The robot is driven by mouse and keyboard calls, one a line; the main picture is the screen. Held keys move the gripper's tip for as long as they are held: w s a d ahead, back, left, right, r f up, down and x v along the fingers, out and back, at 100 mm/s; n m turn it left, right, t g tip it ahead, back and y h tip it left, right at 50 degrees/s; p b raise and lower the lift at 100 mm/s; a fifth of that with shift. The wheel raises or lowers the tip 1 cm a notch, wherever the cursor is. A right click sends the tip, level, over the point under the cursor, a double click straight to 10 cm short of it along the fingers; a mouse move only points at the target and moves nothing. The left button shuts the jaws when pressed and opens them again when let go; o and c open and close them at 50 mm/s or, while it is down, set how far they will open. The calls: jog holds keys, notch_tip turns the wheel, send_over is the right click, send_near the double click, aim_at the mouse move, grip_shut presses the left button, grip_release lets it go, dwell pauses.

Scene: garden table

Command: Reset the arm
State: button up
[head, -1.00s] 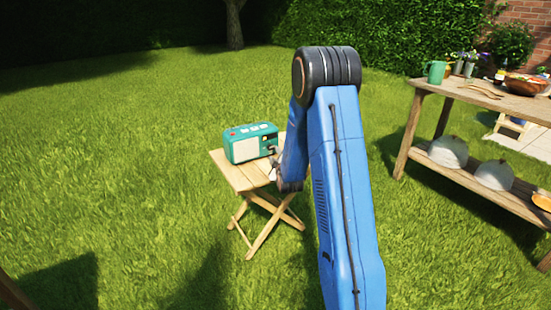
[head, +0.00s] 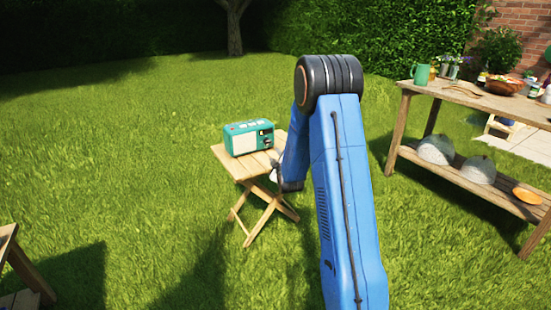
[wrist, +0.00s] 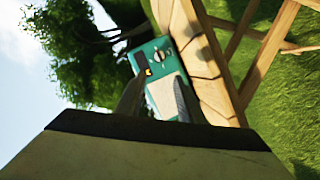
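My blue arm (head: 340,180) stands in the middle of the head view, folded over at its top joint. My gripper (wrist: 158,100) shows two dark fingers apart in the wrist view, with nothing between them. In the head view it is mostly hidden behind my arm, near the small table's right edge. A teal radio (head: 249,138) with a pale front stands upright on that table, beyond the fingertips. It also shows tilted in the wrist view (wrist: 163,85). A small yellow patch is on its front.
The small folding wooden table (head: 232,165) stands on the lawn. A two-level wooden bench (head: 425,88) at the right holds a green mug (head: 420,74), a bowl and pots. Another wooden piece (head: 22,270) is at the lower left. Open grass lies between.

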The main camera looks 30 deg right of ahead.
dwell(0.3)
jog(key=s+a+r+m+g+y, duration=0.1)
jog(key=s+a+r+m+g, duration=0.15)
jog(key=s+a+r, duration=0.6)
jog(key=s+a+r+m+g+y, duration=0.25)
jog(key=s+a+r, duration=0.25)
jog(key=s, duration=0.6)
jog(key=s+a+m+g, duration=0.1)
jog(key=s+a+g, duration=0.1)
jog(key=s, duration=1)
jog(key=s+a+m+g, duration=0.1)
jog(key=s+a, duration=0.3)
jog(key=s, duration=0.8)
jog(key=s+a+m+g, duration=0.1)
jog(key=s+a+g, duration=0.2)
jog(key=s, duration=1)
jog(key=shift+f+m+y, duration=0.25)
jog(key=shift+m+y, duration=0.05)
jog(key=shift+y, duration=0.05)
